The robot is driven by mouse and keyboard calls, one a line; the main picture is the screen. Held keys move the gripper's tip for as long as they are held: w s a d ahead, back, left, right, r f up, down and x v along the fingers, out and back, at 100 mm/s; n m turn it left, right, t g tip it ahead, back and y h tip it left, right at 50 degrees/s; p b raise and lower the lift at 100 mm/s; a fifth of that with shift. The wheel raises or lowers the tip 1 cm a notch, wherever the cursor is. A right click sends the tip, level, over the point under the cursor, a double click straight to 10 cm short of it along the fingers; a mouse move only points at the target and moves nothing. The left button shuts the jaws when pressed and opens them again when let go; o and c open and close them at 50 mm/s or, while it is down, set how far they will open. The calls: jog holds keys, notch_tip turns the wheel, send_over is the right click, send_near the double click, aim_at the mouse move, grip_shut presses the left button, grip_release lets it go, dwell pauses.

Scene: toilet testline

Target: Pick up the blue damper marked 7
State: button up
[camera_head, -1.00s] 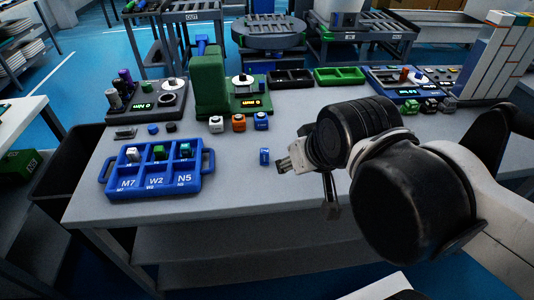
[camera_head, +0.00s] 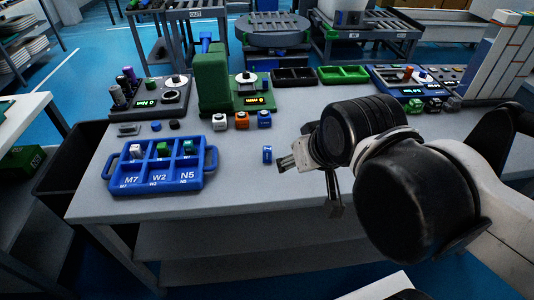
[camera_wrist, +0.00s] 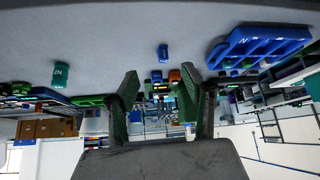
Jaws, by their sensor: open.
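A small blue damper (camera_head: 267,154) stands alone on the grey table, just left of my gripper (camera_head: 286,163) in the head view. Its marking is too small to read. In the wrist view a blue damper (camera_wrist: 163,53) appears ahead, between the lines of the two fingers and apart from them. My gripper (camera_wrist: 160,80) is open and empty, with its fingers spread wide. Another blue damper (camera_head: 264,119) stands farther back in a row with a white one (camera_head: 220,121) and an orange one (camera_head: 242,120).
A blue compartment tray (camera_head: 155,184) holding several small blocks lies at the left, also visible in the wrist view (camera_wrist: 222,50). A green device (camera_head: 212,85) stands behind the row. Consoles line the back.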

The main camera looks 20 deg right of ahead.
jog(key=w+r+n+g+p, duration=0.1)
jog(key=w+r+n+p, duration=0.15)
jog(key=w, duration=0.25)
jog(key=n+g+p, duration=0.5)
jog(key=n+g, duration=0.1)
jog(key=n, duration=0.6)
send_over(267, 149)
notch_tip(267, 149, down, 5)
notch_tip(267, 149, down, 14)
jog(key=shift+r+b, duration=0.25)
jog(key=shift+b, duration=0.55)
grip_shut()
jog(key=shift+r, duration=0.1)
